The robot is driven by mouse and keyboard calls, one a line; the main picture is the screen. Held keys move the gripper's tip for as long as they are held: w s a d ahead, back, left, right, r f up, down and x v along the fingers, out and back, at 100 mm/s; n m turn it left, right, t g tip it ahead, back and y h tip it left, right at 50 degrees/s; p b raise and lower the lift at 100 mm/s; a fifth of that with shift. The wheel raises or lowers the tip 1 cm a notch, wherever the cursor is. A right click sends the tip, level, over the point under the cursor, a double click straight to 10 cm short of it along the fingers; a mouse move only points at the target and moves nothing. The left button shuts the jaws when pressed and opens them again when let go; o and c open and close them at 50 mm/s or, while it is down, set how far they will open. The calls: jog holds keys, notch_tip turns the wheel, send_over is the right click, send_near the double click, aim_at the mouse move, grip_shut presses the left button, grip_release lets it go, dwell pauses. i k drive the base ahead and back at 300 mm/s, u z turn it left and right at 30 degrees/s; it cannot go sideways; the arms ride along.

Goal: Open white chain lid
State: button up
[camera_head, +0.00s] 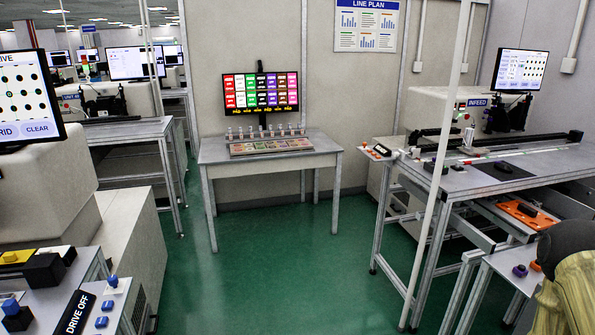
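I cannot pick out a white chain lid with certainty. A large off-white rounded cover (45,150) stands at the left edge, under a monitor, and is partly cut off by the frame. Another off-white housing (445,108) stands behind the right workbench, next to an "INFEED" sign (477,102). I cannot tell whether either is the lid, and no open lid shows. My gripper is not in view.
A table (270,159) with a colourful monitor (260,93) stands against the back wall. A workbench (455,181) fills the right, with a pale post (436,205) before it. A yellowish form (570,295) blocks the lower right. Green floor (290,270) is clear in the middle.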

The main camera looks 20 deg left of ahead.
aim_at(62, 250)
jog(key=i, duration=1.75)
jog(key=u, duration=3)
